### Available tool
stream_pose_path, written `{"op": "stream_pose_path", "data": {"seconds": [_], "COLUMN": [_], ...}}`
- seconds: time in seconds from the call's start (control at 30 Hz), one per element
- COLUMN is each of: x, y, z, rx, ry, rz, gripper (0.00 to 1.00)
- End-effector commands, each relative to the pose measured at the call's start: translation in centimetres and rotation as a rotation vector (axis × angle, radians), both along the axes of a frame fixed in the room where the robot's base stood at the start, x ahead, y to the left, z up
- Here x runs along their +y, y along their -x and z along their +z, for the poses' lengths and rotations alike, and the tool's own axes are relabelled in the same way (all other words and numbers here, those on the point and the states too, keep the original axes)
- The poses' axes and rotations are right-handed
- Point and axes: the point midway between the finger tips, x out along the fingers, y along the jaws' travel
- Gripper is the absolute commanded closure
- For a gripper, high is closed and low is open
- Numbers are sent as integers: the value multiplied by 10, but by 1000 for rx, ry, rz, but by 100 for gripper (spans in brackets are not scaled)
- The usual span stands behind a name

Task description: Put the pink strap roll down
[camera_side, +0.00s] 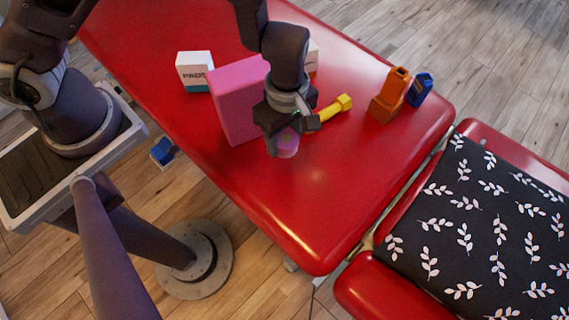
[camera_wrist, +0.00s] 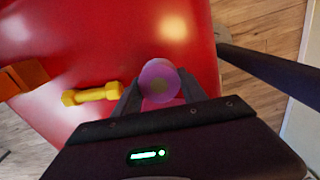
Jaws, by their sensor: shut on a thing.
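The pink strap roll (camera_side: 287,144) is between the fingers of my gripper (camera_side: 284,128), over the red treatment table (camera_side: 330,215). In the wrist view the roll (camera_wrist: 159,80) shows as a round pink-purple disc, with the fingertips of my gripper (camera_wrist: 158,92) on both sides of it. The gripper is shut on the roll. The fingers hide part of the roll in the side view. I cannot tell whether its underside touches the table.
A pink block (camera_side: 236,100) stands left of my gripper, beside a white box (camera_side: 195,70). A yellow dumbbell (camera_side: 336,108) lies close on the right. An orange object (camera_side: 390,97) and a blue one (camera_side: 420,89) stand farther right. The table's front part is clear.

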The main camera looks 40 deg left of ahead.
Motion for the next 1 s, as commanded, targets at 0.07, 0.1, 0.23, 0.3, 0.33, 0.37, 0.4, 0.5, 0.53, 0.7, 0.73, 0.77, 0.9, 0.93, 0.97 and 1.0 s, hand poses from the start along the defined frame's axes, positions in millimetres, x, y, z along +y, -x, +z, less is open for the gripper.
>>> {"op": "stream_pose_path", "data": {"seconds": [0.07,0.1,0.23,0.3,0.33,0.37,0.4,0.5,0.53,0.7,0.73,0.77,0.9,0.93,0.97,1.0], "x": [0,0,0,1,1,1,1,0,0,0,0,-1,-1,-1,-1,-1], "y": [0,0,0,0,0,0,1,0,0,0,0,0,-1,-1,-1,0], "z": [0,0,-5,-18,-24,-31,-40,-56,-62,-93,-95,-96,-96,-95,-96,-96], "rx": [-1,-1,2,6,6,6,7,3,4,3,1,0,-2,-1,-1,-1], "ry": [0,1,0,-1,1,1,-1,2,1,1,2,2,2,1,1,1], "rz": [0,0,1,3,5,6,4,2,2,1,1,1,0,0,0,0], "gripper": [90,90,90,90,91,91,91,90,90,90,90,90,90,90,90,90]}}
